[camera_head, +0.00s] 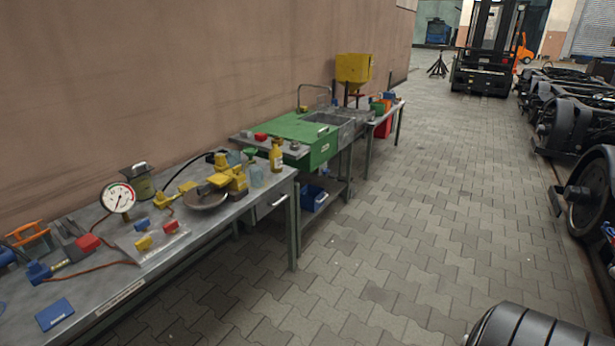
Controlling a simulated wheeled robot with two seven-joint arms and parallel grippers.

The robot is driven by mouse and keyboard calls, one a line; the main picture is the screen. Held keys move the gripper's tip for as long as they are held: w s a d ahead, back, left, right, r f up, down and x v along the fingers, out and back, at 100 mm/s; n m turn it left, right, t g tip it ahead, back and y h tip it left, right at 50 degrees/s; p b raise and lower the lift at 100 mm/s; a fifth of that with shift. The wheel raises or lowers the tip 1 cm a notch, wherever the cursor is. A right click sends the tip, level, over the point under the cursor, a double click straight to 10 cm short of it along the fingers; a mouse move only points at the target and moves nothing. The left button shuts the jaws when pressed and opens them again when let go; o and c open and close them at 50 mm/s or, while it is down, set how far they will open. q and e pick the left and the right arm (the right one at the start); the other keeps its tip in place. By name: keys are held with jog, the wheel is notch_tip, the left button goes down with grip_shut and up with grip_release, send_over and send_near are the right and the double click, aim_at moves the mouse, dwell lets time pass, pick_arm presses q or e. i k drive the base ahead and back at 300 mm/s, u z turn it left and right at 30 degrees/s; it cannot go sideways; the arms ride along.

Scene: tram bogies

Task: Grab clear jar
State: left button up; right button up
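A small clear, pale bluish jar (256,176) stands upright near the right end of the grey metal workbench (225,222). A yellow bottle (276,157) stands just to its right, and a yellow metal device (230,178) is close on its left. A green funnel-like piece (248,153) shows at or just behind the jar's top; I cannot tell whether it touches. Neither of my grippers is in view.
The bench also holds a round gauge (118,198), a metal canister (138,181), hoses and blue and red blocks. A green-topped sink unit (305,132) stands beyond. The paved floor (400,235) is clear; bogies with wheels (585,190) line the right.

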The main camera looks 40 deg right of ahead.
aim_at(256, 177)
jog(key=z, duration=0.95)
jog(key=k, duration=0.5)
jog(key=z, duration=0.7)
jog(key=k, duration=0.85)
jog(key=z, duration=0.6)
jog(key=i, duration=1.7)
jog(key=z, duration=0.2)
jog(key=i, duration=2.35)
jog(key=u, duration=0.3)
jog(key=i, duration=1.75)
jog(key=u, duration=1.3)
jog(key=i, duration=0.95)
jog(key=u, duration=1.1)
